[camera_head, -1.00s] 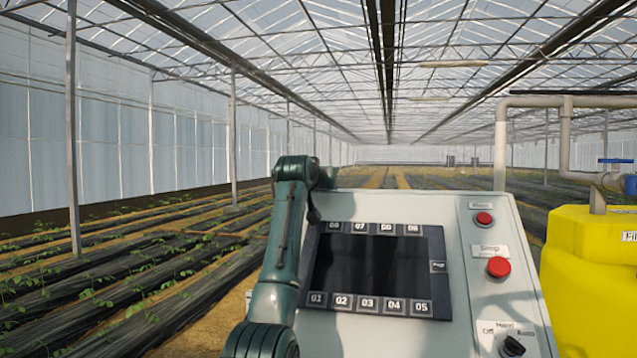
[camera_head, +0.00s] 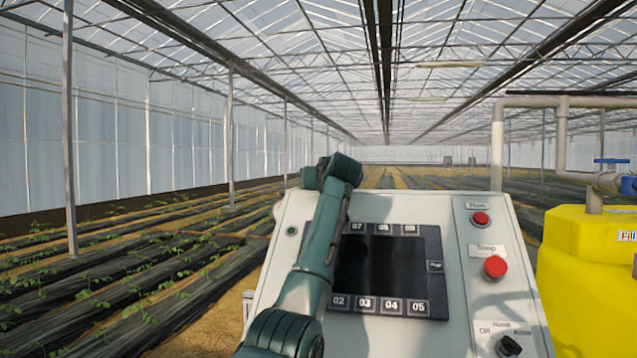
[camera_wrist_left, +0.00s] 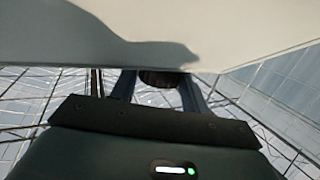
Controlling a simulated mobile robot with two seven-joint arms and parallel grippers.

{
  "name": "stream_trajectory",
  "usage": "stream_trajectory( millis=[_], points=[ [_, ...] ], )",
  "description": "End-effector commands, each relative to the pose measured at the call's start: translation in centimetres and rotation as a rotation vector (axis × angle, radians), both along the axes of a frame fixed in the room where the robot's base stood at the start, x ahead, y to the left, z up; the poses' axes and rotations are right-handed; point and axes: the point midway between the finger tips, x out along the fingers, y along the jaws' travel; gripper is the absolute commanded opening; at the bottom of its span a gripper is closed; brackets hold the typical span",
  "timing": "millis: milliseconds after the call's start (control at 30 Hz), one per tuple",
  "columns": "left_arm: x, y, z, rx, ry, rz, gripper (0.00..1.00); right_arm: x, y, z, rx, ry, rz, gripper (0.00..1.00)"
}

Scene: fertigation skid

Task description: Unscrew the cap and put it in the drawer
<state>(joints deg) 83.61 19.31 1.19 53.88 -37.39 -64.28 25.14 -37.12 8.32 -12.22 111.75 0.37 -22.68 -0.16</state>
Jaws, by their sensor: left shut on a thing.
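In the left wrist view my left gripper (camera_wrist_left: 160,86) is shut on a dark, round-looking cap (camera_wrist_left: 158,78). The cap shows between the two fingertips, right at the edge of a pale surface; whether it touches that surface I cannot tell. In the head view only my left arm shows, bent over the left side of the control panel; its gripper is hidden there. No drawer can be made out. My right gripper is in neither view.
A grey-white control panel (camera_head: 466,340) with a dark screen (camera_head: 380,265) and red buttons (camera_head: 495,267) stands in front of me. A yellow tank (camera_head: 585,270) with grey pipes is at the right. Planted rows (camera_head: 130,260) lie to the left.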

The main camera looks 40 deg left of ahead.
Motion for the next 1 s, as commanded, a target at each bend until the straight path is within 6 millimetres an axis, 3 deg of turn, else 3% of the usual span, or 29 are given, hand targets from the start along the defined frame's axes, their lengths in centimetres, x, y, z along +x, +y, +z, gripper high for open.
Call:
stream_trajectory(
  millis=[1000],
  points=[
    [0.0,0.0,3.5,-0.001,-0.001,-0.006,0.24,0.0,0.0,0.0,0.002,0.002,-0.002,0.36]
  ],
)
